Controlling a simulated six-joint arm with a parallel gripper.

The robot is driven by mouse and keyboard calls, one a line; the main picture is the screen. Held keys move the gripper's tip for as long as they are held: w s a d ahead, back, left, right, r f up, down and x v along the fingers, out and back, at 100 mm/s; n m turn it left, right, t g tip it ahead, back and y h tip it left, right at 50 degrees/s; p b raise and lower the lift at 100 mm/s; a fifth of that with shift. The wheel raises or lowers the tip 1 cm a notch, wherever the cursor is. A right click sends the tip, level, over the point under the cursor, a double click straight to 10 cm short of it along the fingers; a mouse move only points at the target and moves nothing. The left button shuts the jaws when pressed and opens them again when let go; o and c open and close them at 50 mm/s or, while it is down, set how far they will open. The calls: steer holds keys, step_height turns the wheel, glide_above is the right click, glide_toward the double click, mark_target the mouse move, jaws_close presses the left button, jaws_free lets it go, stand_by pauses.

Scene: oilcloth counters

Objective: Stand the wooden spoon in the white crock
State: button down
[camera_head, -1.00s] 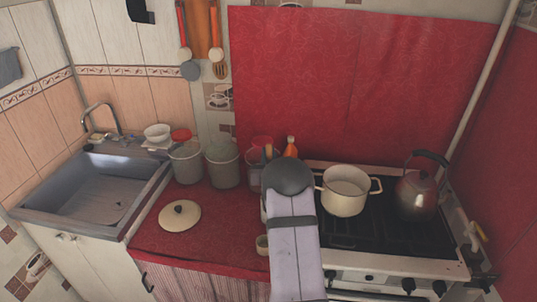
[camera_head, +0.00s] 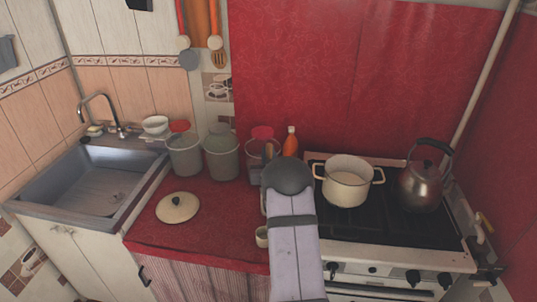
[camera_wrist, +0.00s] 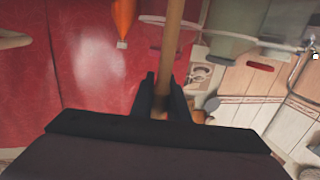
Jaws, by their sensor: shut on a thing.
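In the wrist view, my gripper (camera_wrist: 161,90) is shut on the wooden spoon (camera_wrist: 172,42). Its straight, pale wooden handle runs from between the fingers to the top edge of the picture; the bowl of the spoon is not clear there. In the head view my own arm hides the gripper and nearly all of the spoon. I cannot make out the white crock for sure; a pale sliver shows just left of my arm, and the rest there is hidden behind it.
A cream two-handled pot (camera_head: 347,183) and a kettle (camera_head: 424,186) stand on the stove. Grey canisters (camera_head: 221,158) line the back of the red counter. A round lid (camera_head: 177,207) lies at front left, a small cup (camera_head: 262,237) beside my arm. An orange bottle (camera_head: 290,143) stands behind.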

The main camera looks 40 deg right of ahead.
steer(key=c, duration=1.6)
jaws_free()
steer(key=shift+c, duration=0.2)
steer(key=shift+s, duration=0.1)
steer(key=b+v, duration=0.2)
steer(key=v, duration=0.5)
steer(key=shift+b, duration=0.4)
steer(key=shift+s+a, duration=0.1)
